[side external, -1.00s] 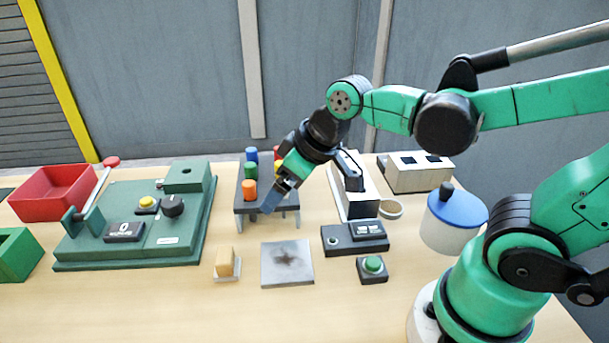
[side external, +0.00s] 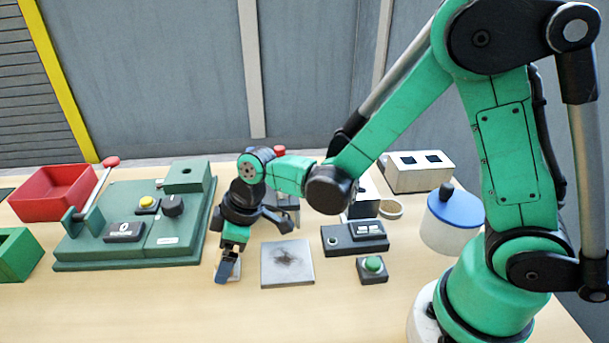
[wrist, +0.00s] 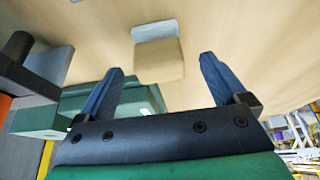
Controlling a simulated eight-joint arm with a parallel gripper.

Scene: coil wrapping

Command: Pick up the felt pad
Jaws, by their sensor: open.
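The felt pad (wrist: 160,62) is a tan block that shows in the wrist view, with a pale grey-white base (wrist: 155,30) at its upper edge. It appears between and beyond my two blue fingers. My gripper (wrist: 163,66) is open and empty, with a finger on either side of the pad in that view. In the side external view my gripper (side external: 223,272) points down at the pad's place, left of the grey stained plate (side external: 287,264). There it hides most or all of the pad. Whether the fingers touch it cannot be told.
A green machine base (side external: 130,225) with a lever stands to the left. A dark box (side external: 355,237) and a green button (side external: 373,264) stand right of the stained plate. The table front is clear.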

